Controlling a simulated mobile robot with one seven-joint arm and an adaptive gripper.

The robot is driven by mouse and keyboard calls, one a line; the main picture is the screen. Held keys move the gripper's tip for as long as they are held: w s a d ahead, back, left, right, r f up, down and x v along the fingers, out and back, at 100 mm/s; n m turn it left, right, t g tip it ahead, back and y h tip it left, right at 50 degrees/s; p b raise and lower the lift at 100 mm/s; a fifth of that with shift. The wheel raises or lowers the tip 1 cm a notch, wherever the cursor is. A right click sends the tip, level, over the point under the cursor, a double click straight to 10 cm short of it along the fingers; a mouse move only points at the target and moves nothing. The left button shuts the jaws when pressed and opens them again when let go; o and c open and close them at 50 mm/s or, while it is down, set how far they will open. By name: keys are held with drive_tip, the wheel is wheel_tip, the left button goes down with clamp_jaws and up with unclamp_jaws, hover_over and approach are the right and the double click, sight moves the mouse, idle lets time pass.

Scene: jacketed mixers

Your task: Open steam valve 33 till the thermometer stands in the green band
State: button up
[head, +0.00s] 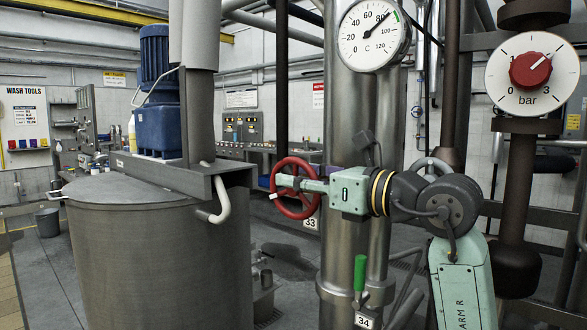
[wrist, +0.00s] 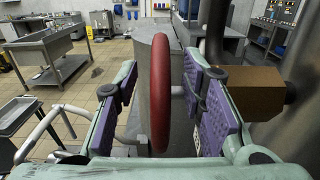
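The red handwheel of steam valve 33 (head: 275,187) is at the middle of the head view, above a tag reading 33 (head: 310,223). In the wrist view the red wheel (wrist: 161,95) shows edge-on. My gripper (head: 298,183) reaches the wheel from the right. In the wrist view its purple-padded fingers (wrist: 157,110) are open on either side of the rim, with a visible gap on each side. The thermometer (head: 364,48) is on the steel column; its needle points near 80, just short of the green band at the dial's upper right.
A red knob on a bar dial (head: 530,72) is at upper right, its mark towards 2. A green-handled valve (head: 360,273) tagged 34 is below my gripper. A grey vessel (head: 160,260) with a blue motor (head: 156,95) stands left. Pipes run at right.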

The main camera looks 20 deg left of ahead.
drive_tip(key=shift+x, duration=0.75)
drive_tip(key=shift+c, duration=0.4)
clamp_jaws()
